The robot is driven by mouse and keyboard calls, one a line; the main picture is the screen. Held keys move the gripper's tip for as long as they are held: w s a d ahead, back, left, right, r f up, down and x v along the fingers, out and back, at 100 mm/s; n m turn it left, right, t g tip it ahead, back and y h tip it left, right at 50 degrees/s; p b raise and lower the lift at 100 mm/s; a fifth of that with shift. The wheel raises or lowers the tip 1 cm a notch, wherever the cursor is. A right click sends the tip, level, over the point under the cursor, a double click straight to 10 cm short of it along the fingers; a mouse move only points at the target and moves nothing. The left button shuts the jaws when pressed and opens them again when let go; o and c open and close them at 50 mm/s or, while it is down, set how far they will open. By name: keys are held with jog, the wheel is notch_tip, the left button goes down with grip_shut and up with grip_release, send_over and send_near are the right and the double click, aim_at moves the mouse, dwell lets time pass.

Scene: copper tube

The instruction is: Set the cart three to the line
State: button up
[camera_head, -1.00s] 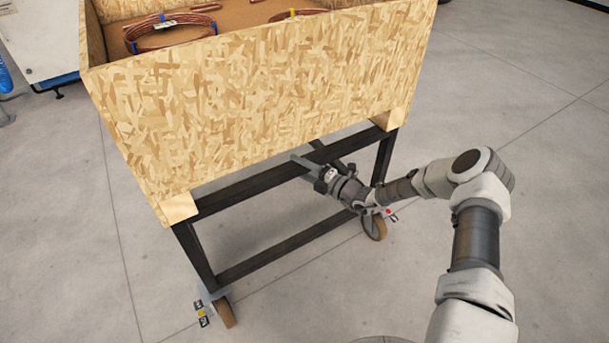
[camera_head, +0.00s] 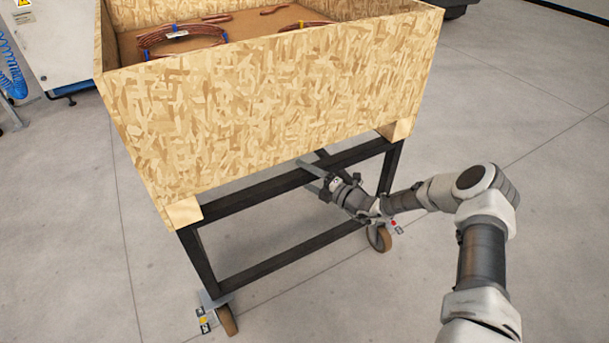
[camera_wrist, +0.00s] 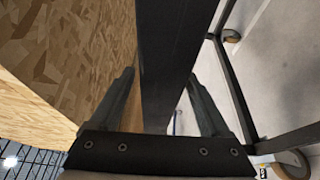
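The cart (camera_head: 270,110) is a chipboard box on a black metal frame with brown-wheeled casters, and it fills the middle of the head view. Coils of copper tube (camera_head: 180,36) lie inside it. My gripper (camera_head: 309,177) is at the upper black rail (camera_head: 250,190) on the near side, right of its middle. In the wrist view, the gripper's fingers (camera_wrist: 160,80) lie on either side of the dark rail (camera_wrist: 168,50). The fingers are spread, with narrow gaps beside the rail; firm contact does not show. No line clearly marked as a target is visible on the floor.
A white machine (camera_head: 55,40) with a blue coiled hose (camera_head: 10,65) stands at the upper left. A dark object (camera_head: 455,8) is at the top right edge. The grey concrete floor (camera_head: 530,110) on the right is clear, with thin joints.

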jog(key=p+v, duration=0.4)
jog(key=v, duration=1.3)
jog(key=shift+d, duration=0.2)
jog(key=shift+s, duration=0.1)
jog(key=s+a+r+n+g+h, duration=0.25)
jog(key=s+r+n+g, duration=0.3)
jog(key=r+n, duration=0.45)
jog(key=s+a+r+n+g+h, duration=0.1)
jog(key=s+r+n+g+h, duration=0.35)
jog(key=r+n, duration=0.65)
jog(key=s+d+r+n+t+h, duration=0.3)
jog(key=s+d+r+n+h, duration=0.1)
jog(key=s+r+n, duration=0.55)
jog(key=s+d+r+n+t+h, duration=0.35)
jog(key=s+r+n, duration=0.25)
jog(key=s+n, duration=0.55)
notch_tip(320, 180, up, 19)
jog(key=d+p, duration=0.1)
jog(key=p, duration=1.8)
jog(key=shift+w+f+n+g, duration=0.2)
jog(key=shift+n+g, duration=0.1)
jog(key=shift+g, duration=0.15)
